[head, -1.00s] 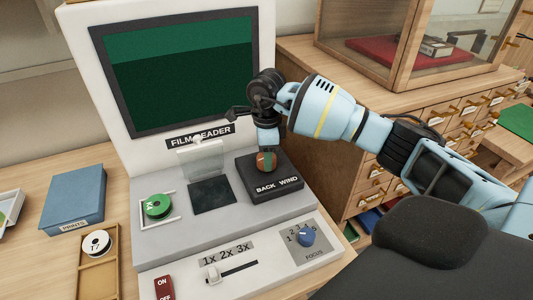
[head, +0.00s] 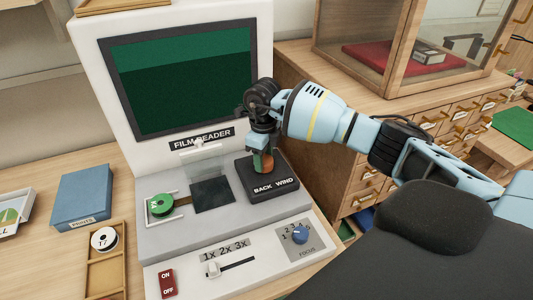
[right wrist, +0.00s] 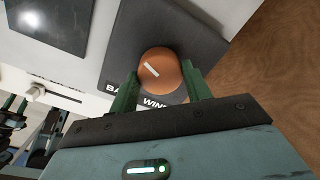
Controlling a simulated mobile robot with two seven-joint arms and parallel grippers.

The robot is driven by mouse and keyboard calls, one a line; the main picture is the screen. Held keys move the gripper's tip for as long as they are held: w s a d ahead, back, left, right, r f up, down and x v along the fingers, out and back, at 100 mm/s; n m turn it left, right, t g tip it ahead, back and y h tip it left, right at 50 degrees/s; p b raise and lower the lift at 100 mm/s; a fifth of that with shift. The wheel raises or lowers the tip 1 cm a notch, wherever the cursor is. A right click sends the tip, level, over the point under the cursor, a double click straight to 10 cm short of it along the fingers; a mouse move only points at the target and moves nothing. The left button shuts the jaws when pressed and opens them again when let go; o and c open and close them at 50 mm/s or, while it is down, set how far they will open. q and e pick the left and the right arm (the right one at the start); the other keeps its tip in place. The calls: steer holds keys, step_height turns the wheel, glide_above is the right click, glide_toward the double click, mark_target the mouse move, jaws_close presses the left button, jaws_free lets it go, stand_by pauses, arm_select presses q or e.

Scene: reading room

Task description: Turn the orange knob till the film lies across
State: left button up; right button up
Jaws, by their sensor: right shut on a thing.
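The orange knob (head: 264,163) stands on the black BACK WIND block (head: 272,188) of the film reader. My right gripper (head: 263,154) is shut on it from above. In the right wrist view the orange knob (right wrist: 160,70) sits between the green fingers and shows a slanted white mark. The green film reel (head: 160,205) is at the left of the reader's bed, beside the dark plate (head: 213,194). The screen (head: 182,80) shows a lighter green band above a darker green area. I cannot make out a film strip over the plate.
The FOCUS dial (head: 299,235), zoom slider (head: 213,269) and ON/OFF switch (head: 167,283) are on the reader's front. A blue PRINTS box (head: 82,197) and a wooden tray (head: 104,277) with a white reel stand left. A drawer cabinet (head: 366,185) is close on the right.

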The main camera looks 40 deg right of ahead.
steer(key=shift+r+m+p, duration=0.25)
steer(key=shift+m+p, duration=0.1)
steer(key=shift+m, duration=0.65)
steer(key=m+p, duration=0.1)
steer(key=m, duration=0.1)
steer(key=shift+m, duration=0.4)
arm_select(q)
steer(key=shift+t, duration=0.5)
steer(key=shift+w+a+r+p, duration=0.1)
steer(key=shift+w+r+p, duration=0.1)
steer(key=shift+w+r, duration=0.7)
steer(key=shift+w+a+r+p, duration=0.1)
steer(key=shift+w+r+p, duration=0.1)
steer(key=shift+w+r, duration=0.6)
arm_select(e)
steer(key=shift+f+m, duration=0.2)
steer(key=shift+m, duration=0.5)
arm_select(q)
steer(key=shift+s+r, duration=0.25)
arm_select(e)
steer(key=o, duration=1)
steer(key=shift+a+r, duration=0.1)
steer(key=shift+r, duration=3.75)
